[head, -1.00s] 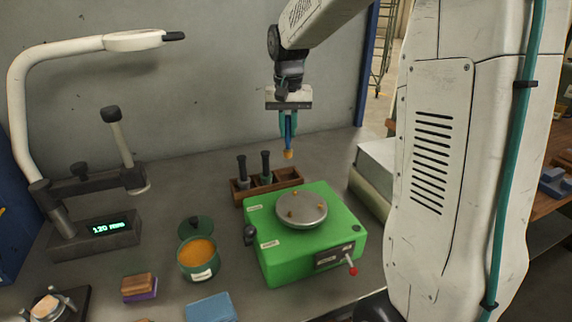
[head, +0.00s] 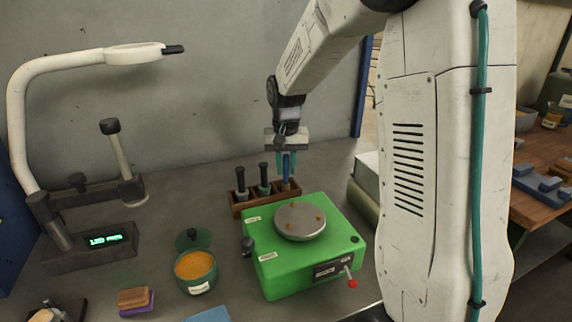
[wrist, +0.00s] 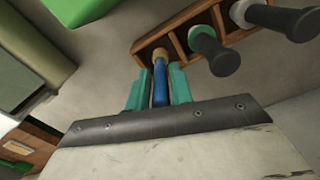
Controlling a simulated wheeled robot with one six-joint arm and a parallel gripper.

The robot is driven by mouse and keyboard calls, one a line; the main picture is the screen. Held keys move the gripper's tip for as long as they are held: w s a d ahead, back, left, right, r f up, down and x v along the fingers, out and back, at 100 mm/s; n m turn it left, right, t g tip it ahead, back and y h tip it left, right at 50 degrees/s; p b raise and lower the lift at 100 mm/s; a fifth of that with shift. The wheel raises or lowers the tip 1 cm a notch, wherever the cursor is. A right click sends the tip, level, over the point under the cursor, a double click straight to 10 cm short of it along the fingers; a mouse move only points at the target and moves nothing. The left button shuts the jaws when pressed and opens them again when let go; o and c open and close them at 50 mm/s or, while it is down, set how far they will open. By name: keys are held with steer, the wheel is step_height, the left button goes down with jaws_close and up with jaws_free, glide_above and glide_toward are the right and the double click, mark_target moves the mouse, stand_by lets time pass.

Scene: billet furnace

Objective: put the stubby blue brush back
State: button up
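The stubby blue brush (wrist: 160,88) is upright between the teal fingers of my gripper (wrist: 160,92), which is shut on its handle. Its orange-tan tip (wrist: 160,56) is at the end compartment of the wooden rack (wrist: 151,44). In the head view my gripper (head: 288,165) is over the right end of the rack (head: 240,211). The brush's lower end is at the right compartment; I cannot tell whether it touches the bottom. Two black-handled tools (head: 264,174) (head: 241,178) stand in the other compartments.
A green machine (head: 318,250) with a round metal plate (head: 301,222) stands just in front of the rack. A green pot of orange powder (head: 195,268) is at front left. A lamp stand (head: 75,200) is at the left. A pale box (head: 367,172) is to the right.

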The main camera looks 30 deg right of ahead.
mark_target(286, 186)
steer(key=shift+o, duration=0.9)
step_height(286, 186, up, 12)
steer(key=shift+f, duration=0.1)
steer(key=s+a+r+n, duration=0.2)
steer(key=s+a, duration=0.2)
steer(key=s, duration=0.4)
steer(key=s+a+r+n, duration=0.1)
steer(key=s+a, duration=0.3)
steer(key=s, duration=0.4)
steer(key=s+a+f+n, duration=0.1)
steer(key=s+f, duration=0.1)
steer(key=s, duration=0.5)
steer(key=s+a+f+n+t, duration=0.1)
steer(key=s+a+f+n, duration=0.1)
steer(key=s, duration=0.5)
steer(key=shift+s+a+f, duration=0.2)
steer(key=shift+a+f, duration=0.05)
steer(key=shift+f, duration=0.35)
